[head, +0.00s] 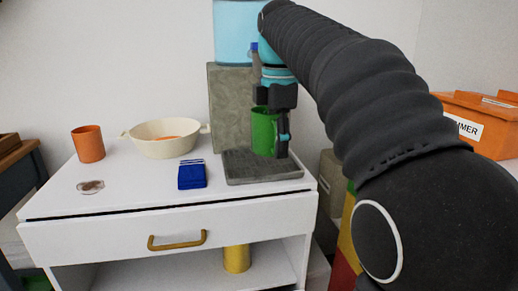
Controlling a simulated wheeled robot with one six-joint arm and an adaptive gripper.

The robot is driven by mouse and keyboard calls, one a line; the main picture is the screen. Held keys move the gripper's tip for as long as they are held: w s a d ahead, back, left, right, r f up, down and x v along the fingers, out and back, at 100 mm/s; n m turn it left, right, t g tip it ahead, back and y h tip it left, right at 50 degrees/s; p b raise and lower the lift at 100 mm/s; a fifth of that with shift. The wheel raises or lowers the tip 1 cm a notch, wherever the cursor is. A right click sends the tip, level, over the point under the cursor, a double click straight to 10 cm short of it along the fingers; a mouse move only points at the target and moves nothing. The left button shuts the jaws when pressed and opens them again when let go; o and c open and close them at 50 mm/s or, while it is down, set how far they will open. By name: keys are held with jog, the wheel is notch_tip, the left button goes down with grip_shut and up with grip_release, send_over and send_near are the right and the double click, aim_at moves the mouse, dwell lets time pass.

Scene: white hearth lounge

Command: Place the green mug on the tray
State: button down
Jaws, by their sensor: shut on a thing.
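The green mug (263,133) is upright at the back right of the white cabinet top, over the dark grey tray (240,179). My gripper (283,140) points down at the mug's right side and is shut on the mug. The mug's base looks very close to the tray, but I cannot tell whether it touches. My gripper hides part of the mug's right side and top. The front left part of the tray is bare.
A blue object (192,176) lies just left of the tray. A cream bowl (166,146), an orange cup (88,144) and a small clear dish (90,187) stand farther left. A grey board (229,105) stands upright behind the tray. A brass handle (177,240) marks the drawer front.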

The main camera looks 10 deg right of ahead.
aim_at(266, 126)
jog(key=w+p, duration=0.1)
jog(key=w, duration=0.8)
jog(key=shift+w+r+p, duration=0.1)
jog(key=shift+w+p, duration=0.05)
jog(key=shift+p, duration=0.25)
jog(key=shift+w+f+b, duration=0.15)
jog(key=shift+f+b, duration=0.1)
jog(key=shift+f, duration=0.8)
jog(key=shift+w+f+b, duration=0.2)
jog(key=shift+f, duration=0.9)
jog(key=shift+w+f+b, duration=0.15)
jog(key=shift+f+b, duration=0.1)
jog(key=shift+f, duration=0.8)
jog(key=shift+w+f, duration=0.25)
jog(key=shift+f, duration=0.15)
jog(key=shift+f, duration=0.1)
jog(key=c, duration=0.5)
grip_release()
